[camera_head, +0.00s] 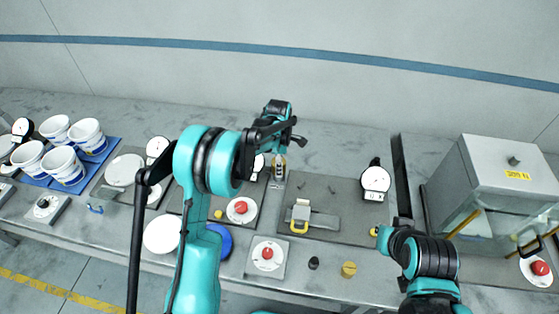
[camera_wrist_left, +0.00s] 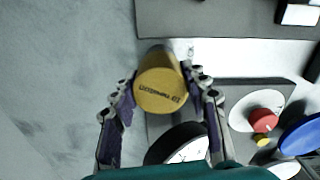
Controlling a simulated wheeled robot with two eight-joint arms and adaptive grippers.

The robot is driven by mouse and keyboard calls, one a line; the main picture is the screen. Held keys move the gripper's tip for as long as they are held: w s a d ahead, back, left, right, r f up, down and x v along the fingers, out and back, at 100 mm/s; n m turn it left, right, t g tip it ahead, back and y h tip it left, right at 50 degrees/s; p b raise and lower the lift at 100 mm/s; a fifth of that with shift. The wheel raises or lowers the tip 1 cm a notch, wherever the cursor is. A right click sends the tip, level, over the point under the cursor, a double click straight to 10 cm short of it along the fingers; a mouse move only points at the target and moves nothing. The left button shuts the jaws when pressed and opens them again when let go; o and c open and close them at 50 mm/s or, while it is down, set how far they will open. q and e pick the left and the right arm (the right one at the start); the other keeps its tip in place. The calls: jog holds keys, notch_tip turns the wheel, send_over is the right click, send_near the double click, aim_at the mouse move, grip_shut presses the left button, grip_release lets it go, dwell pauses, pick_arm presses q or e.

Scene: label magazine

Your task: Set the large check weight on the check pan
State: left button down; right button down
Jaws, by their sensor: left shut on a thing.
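My left gripper (camera_wrist_left: 160,78) is shut on a brass cylindrical weight (camera_wrist_left: 160,92), with dark lettering on its flat face, between its two fingertips. In the head view the left gripper (camera_head: 280,152) is at the back of the bench, with the weight (camera_head: 280,162) partly hidden below it. I cannot tell whether the weight touches the surface beneath. A white round pan (camera_head: 162,234) lies near the front edge, left of my left arm; I cannot tell whether it is the check pan. My right arm is at the right; its fingers are not clear.
White buckets (camera_head: 62,160) stand on a blue mat at the left. Red knobs on white discs (camera_head: 241,210), a yellow-handled plate (camera_head: 300,212), a dial gauge (camera_head: 376,180), a black weight (camera_head: 313,262) and another brass weight (camera_head: 348,270) occupy the bench. A glass-sided box (camera_head: 500,170) stands right.

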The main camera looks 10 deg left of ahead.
pick_arm(q)
jog(key=shift+f, duration=0.1)
jog(key=c, duration=0.8)
grip_release()
jog(key=shift+f, duration=0.1)
